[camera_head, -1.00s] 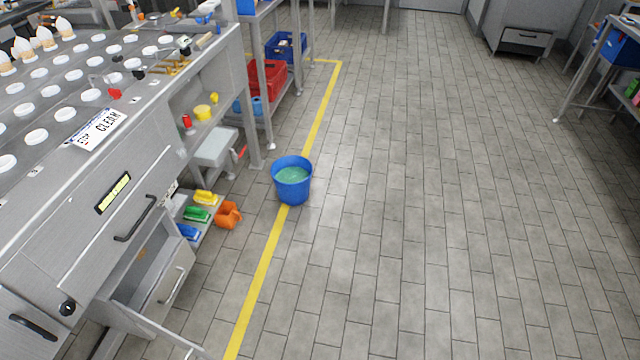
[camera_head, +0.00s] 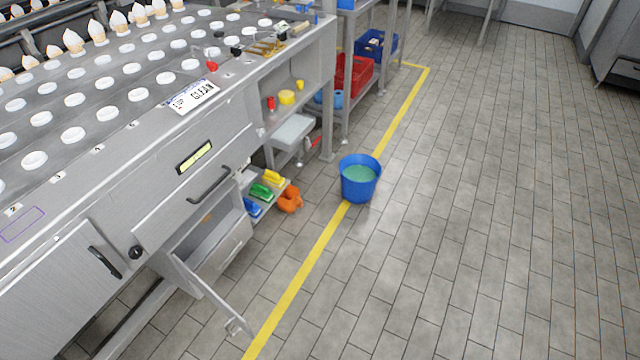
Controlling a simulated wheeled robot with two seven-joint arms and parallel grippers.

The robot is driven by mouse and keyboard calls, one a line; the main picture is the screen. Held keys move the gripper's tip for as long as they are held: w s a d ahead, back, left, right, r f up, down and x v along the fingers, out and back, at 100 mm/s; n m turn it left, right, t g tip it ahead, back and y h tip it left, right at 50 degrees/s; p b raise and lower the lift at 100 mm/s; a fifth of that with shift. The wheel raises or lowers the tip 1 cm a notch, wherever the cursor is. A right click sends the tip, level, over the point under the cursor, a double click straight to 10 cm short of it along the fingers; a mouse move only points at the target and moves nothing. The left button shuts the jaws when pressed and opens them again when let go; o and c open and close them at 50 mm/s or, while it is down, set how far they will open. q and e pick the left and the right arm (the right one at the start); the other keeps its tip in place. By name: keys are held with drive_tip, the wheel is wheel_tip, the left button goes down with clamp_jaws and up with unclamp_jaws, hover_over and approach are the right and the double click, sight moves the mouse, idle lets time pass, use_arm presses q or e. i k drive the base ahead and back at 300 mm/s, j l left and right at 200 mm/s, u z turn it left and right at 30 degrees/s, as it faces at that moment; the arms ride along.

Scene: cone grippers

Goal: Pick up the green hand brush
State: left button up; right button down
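The green hand brush (camera_head: 260,191) lies on a low grey shelf under the steel machine, close to the floor. It sits between a yellow brush (camera_head: 272,177) behind it and a blue brush (camera_head: 252,207) in front of it. Neither of my grippers shows in the head view, and nothing touches the green brush that I can see.
An orange jug (camera_head: 290,199) stands right of the shelf. A blue bucket (camera_head: 360,180) of greenish liquid stands on the yellow floor line (camera_head: 318,252). An open cabinet door (camera_head: 213,297) sticks out in front of the shelf. The tiled floor (camera_head: 470,230) at right is clear.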

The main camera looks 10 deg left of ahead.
sight(259, 191)
drive_tip(key=i+u, duration=0.1)
drive_tip(key=u, duration=0.8)
drive_tip(key=i+l+u, duration=0.1)
drive_tip(key=u, duration=0.35)
drive_tip(key=l+u, duration=0.1)
drive_tip(key=u, duration=0.35)
drive_tip(key=i+l+u, duration=0.1)
drive_tip(key=u, duration=0.35)
drive_tip(key=l+u, duration=0.15)
drive_tip(key=u, duration=0.3)
drive_tip(key=i+l+u, duration=0.1)
drive_tip(key=l, duration=0.5)
drive_tip(key=l+u, duration=0.1)
drive_tip(key=l, duration=2.15)
